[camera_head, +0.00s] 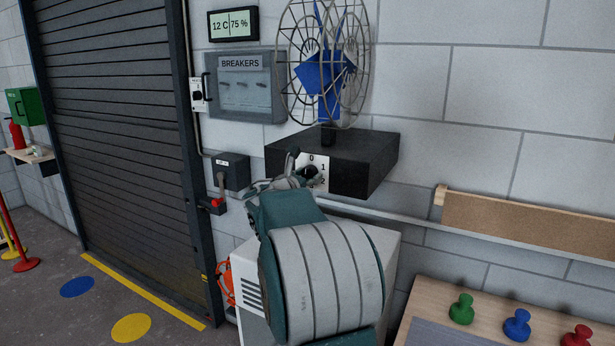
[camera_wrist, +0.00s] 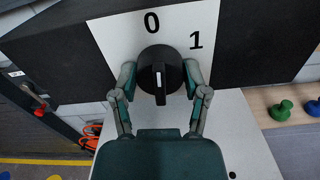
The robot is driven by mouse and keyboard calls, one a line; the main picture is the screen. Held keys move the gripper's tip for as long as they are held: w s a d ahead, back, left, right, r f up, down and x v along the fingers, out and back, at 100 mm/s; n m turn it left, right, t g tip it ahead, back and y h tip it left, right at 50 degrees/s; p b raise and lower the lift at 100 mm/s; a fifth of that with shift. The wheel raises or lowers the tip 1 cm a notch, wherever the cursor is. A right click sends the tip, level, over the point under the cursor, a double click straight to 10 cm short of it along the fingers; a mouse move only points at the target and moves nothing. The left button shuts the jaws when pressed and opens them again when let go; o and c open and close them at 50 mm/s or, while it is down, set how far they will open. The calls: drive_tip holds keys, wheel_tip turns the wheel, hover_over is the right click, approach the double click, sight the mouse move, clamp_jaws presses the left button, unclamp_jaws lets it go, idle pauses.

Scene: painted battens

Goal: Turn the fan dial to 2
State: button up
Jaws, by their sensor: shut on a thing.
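The fan dial (camera_wrist: 160,58) is a round black knob with a raised bar on a white number plate (camera_wrist: 108,30). In the wrist view the bar runs up and down in the picture, with a pale mark on it. I cannot tell which number it points to. The 0 and 1 show above and upper right of it; the 2 shows only in the head view, on the plate (camera_head: 323,184). My gripper (camera_wrist: 160,72) is shut on the dial, one finger on each side. The black fan base (camera_head: 365,165) carries the caged blue-bladed fan (camera_head: 325,72).
A breaker panel (camera_head: 243,88) and a lever box (camera_head: 231,171) are on the wall left of the fan. A white cabinet (camera_head: 385,250) stands below. A bench (camera_head: 425,298) with green, blue and red knobbed pieces is at lower right.

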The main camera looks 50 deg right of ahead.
drive_tip(key=m, duration=0.5)
drive_tip(key=shift+m, duration=0.4)
drive_tip(key=m, duration=0.5)
drive_tip(key=shift+m, duration=0.3)
drive_tip(key=m, duration=1.1)
drive_tip(key=shift+f, duration=0.2)
drive_tip(key=shift+f, duration=0.1)
drive_tip(key=o, duration=1.1)
drive_tip(key=shift+o, duration=0.2)
drive_tip(key=shift+r, duration=0.2)
